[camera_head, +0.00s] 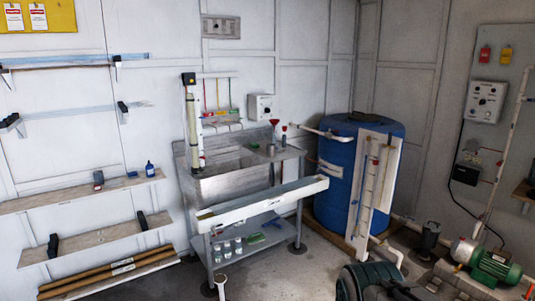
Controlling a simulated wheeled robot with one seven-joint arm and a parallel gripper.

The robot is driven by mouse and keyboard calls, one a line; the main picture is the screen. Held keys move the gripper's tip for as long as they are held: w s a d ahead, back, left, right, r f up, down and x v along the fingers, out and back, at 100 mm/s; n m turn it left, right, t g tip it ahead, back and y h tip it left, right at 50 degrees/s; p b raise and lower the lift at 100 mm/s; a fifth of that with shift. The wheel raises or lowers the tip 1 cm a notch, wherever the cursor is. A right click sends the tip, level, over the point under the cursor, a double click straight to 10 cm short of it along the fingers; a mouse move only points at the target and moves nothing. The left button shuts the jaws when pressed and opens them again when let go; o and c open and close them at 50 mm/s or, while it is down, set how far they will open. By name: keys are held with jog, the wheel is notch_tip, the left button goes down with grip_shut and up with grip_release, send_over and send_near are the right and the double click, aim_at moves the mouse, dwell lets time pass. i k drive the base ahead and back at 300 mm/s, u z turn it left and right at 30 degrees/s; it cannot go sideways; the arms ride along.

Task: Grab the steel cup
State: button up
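A small grey metallic cylinder that looks like the steel cup (271,149) stands on the right-hand ledge of the steel sink bench (225,184), in the middle of the head view. It is very small in the picture, so its exact shape is hard to tell. My gripper cannot be made out in this view, and nothing is seen touching the cup.
A long white trough (262,203) crosses the bench front. A blue barrel (345,178) with pipes stands to the right. Glass jars (227,250) sit on the lower shelf. A green motor (494,266) is at the lower right. Wooden shelves (75,195) line the left wall.

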aim_at(271, 148)
jog(key=z, duration=0.2)
jog(key=i, duration=4.45)
jog(key=z, duration=0.05)
